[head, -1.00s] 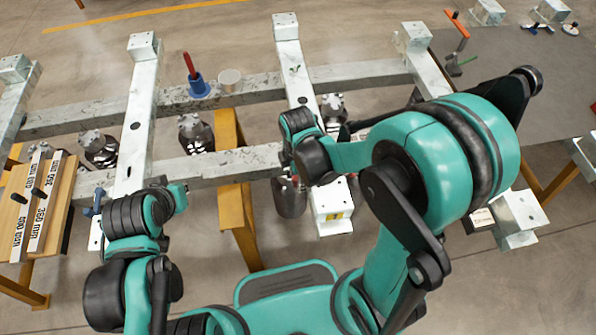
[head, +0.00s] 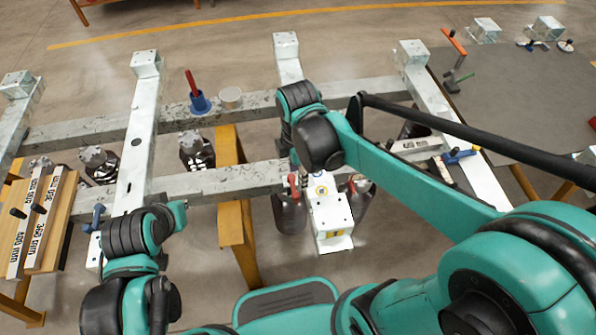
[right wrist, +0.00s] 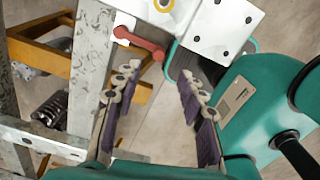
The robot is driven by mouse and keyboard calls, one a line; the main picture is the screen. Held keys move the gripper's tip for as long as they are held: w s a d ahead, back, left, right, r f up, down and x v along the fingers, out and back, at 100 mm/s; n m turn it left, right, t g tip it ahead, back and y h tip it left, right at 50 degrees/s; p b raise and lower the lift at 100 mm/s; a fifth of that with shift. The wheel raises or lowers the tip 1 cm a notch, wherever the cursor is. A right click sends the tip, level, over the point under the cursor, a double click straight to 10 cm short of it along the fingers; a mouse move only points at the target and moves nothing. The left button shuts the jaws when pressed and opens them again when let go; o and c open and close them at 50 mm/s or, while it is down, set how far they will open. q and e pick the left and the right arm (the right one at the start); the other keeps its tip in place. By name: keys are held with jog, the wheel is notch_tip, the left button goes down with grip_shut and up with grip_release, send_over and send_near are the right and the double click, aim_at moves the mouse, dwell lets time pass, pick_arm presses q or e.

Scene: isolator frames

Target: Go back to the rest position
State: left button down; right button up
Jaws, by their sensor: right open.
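My right gripper (right wrist: 158,82) is open in the right wrist view, with nothing between its dark-padded fingers. A red handle (right wrist: 139,42) and a white block with holes (right wrist: 222,30) lie just beyond its fingertips. In the head view my right arm reaches from the lower right over the grey metal frame (head: 235,180). Its wrist is above the frame near the middle upright bar, and hides the fingers there. The white block (head: 331,212) stands just below that wrist. My left arm is bent at the lower left, and its jaws do not show.
A wooden board (head: 58,225) with marked gauge bars is at the left. A blue clamp (head: 95,218) sits near my left arm. A grey table (head: 540,95) is at the right. Yellow trestles (head: 236,220) stand under the frame.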

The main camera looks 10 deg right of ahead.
dwell(0.4)
jog(key=s+d+r+m+t, duration=0.1)
jog(key=s+d+m+t, duration=0.1)
jog(key=m, duration=0.7)
jog(key=s+d+r+m+t, duration=0.2)
jog(key=d+m+t, duration=0.3)
jog(key=m, duration=0.5)
jog(key=shift+s+r+m, duration=0.15)
jog(key=shift+r+m, duration=0.1)
jog(key=shift+m, duration=0.05)
